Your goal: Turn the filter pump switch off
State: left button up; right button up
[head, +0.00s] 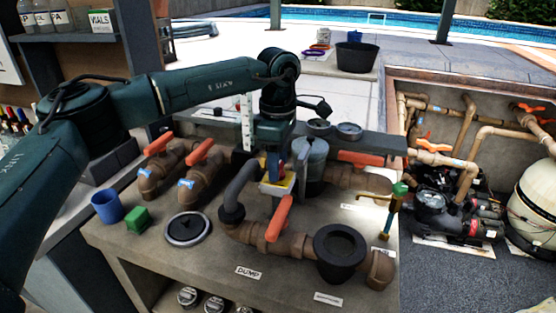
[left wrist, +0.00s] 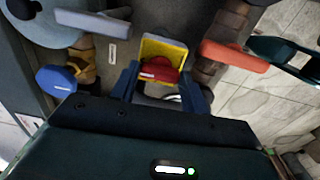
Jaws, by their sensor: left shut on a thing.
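The filter pump switch is a red knob on a yellow box (head: 276,188), set among the pipes on the concrete counter. In the left wrist view the red knob (left wrist: 159,69) sits in front of the yellow plate (left wrist: 164,47). My left gripper (head: 272,168) comes down onto it from above. Its two blue fingers (left wrist: 160,79) lie on either side of the red knob, shut on it. The fingers partly hide the switch in the head view. Any off mark on the box is too small to read. My right gripper is not in view.
Brown pipes with orange handles (head: 279,219) stand close around the switch. A brass valve with green handle (head: 399,189) stands right.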

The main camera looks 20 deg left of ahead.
pick_arm(q)
jog(key=n, duration=0.4)
jog(key=shift+n+b, duration=0.3)
jog(key=shift+b, duration=0.05)
jog(key=n, duration=0.4)
jog(key=n+b, duration=0.1)
jog(key=n, duration=0.6)
jog(key=shift+n, duration=0.9)
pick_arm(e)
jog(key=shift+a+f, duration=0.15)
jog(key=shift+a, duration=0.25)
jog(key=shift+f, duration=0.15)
pick_arm(q)
jog(key=o, duration=1)
